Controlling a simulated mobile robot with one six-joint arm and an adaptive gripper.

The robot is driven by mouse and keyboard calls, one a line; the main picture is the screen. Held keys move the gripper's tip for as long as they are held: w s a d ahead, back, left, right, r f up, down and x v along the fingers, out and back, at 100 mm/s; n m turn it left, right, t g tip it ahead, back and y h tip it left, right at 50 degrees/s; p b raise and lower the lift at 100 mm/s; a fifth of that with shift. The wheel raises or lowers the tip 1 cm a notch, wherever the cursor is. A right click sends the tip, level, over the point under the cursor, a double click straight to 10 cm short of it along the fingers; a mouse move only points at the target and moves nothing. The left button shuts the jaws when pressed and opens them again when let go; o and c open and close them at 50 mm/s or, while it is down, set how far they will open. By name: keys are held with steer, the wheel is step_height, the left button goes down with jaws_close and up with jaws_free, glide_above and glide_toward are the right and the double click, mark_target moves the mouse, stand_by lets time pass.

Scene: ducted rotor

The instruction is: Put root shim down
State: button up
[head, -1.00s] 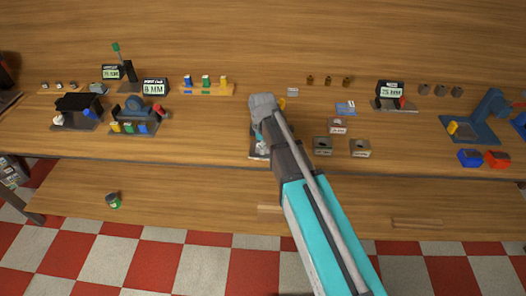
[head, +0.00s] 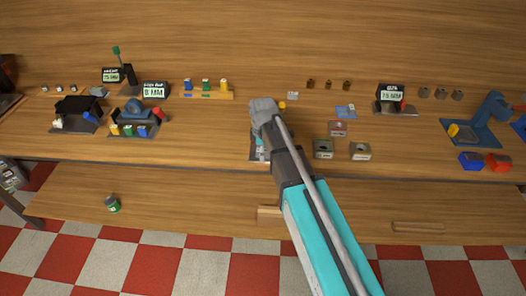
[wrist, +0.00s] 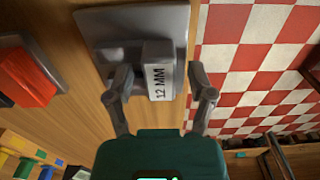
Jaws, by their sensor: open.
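A pale block marked "12 MM" (wrist: 160,72), which I take to be the root shim, shows in the wrist view. It is at a grey plate fixture (wrist: 105,22) on the wooden bench. My gripper (wrist: 160,88) is open, with one finger on each side of the block. The right finger shows a gap to the block; the left finger is very close to it, and I cannot tell if it touches. In the head view my arm hides the block and most of the fixture; only the plate's edge (head: 254,154) shows.
Two small grey blocks with holes (head: 323,149) (head: 360,152) stand right of my arm. A blue bin (head: 470,161) and a red bin (head: 498,162) stand at the far right. A green can (head: 113,204) is on the lower shelf.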

steer(key=shift+r, duration=0.15)
step_height(320, 180, up, 12)
steer(key=p, duration=1.2)
stand_by(1.0)
steer(key=s+d+m, duration=0.6)
steer(key=d+m, duration=0.2)
steer(key=d, duration=0.1)
steer(key=s+d+m, duration=0.7)
steer(key=d+m, duration=0.2)
steer(key=d, duration=0.1)
steer(key=shift+s+d+m, duration=0.15)
steer(key=shift+d+m, duration=0.15)
steer(key=shift+f, duration=0.25)
